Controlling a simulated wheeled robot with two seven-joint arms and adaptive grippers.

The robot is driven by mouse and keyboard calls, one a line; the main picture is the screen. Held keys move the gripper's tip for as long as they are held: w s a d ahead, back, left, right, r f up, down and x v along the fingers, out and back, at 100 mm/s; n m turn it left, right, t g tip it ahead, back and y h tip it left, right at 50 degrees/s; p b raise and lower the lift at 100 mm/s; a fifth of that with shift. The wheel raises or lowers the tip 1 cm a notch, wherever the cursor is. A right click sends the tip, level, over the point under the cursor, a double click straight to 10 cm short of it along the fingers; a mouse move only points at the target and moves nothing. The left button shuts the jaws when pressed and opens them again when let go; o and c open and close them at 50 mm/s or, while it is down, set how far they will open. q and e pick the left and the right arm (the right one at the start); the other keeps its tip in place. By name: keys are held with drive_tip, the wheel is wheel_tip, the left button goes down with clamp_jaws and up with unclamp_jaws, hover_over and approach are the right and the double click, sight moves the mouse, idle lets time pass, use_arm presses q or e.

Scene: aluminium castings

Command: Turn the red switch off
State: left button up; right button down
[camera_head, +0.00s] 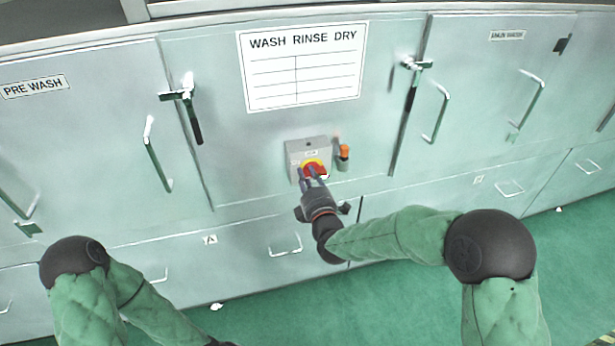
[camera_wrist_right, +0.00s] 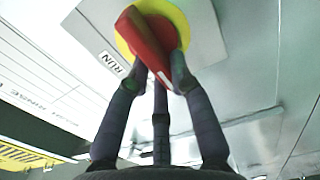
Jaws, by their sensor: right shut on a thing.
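The red switch (camera_head: 317,170) is a rotary handle on a yellow disc, on the front of a grey box fixed to the machine's panel. My right gripper (camera_head: 313,180) is at the box with its fingers on the handle. In the right wrist view the red switch (camera_wrist_right: 148,40) slants across the yellow disc (camera_wrist_right: 172,12), and the right gripper's fingers (camera_wrist_right: 155,75) are shut on it from both sides. A "RUN" label (camera_wrist_right: 111,63) shows beside the disc. The left arm enters at lower left in the head view; its gripper is out of view.
An orange-topped part (camera_head: 344,152) sits right of the box. A "WASH RINSE DRY" sign (camera_head: 302,62) is above it. Door latches (camera_head: 187,100) and handles (camera_head: 157,155) stick out on both sides. The green floor (camera_head: 400,315) in front is clear.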

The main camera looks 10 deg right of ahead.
drive_tip(key=c, duration=1.1)
unclamp_jaws()
drive_tip(key=s, duration=1.2)
drive_tip(key=shift+d, duration=0.15)
wheel_tip(320, 180, down, 21)
drive_tip(key=s+a+m+g+y, duration=0.2)
drive_tip(key=s+m+g, duration=0.1)
drive_tip(key=m+g, duration=0.55)
drive_tip(key=s+a+f+m+g, duration=0.2)
drive_tip(key=s+f+m+g, duration=0.2)
drive_tip(key=s+f+m, duration=0.2)
drive_tip(key=s+a+f+m+g+y+p, duration=0.1)
drive_tip(key=s+f+m+g, duration=0.4)
drive_tip(key=s+f, duration=0.6)
drive_tip(key=shift+a+m, duration=0.35)
drive_tip(key=shift+m, duration=0.4)
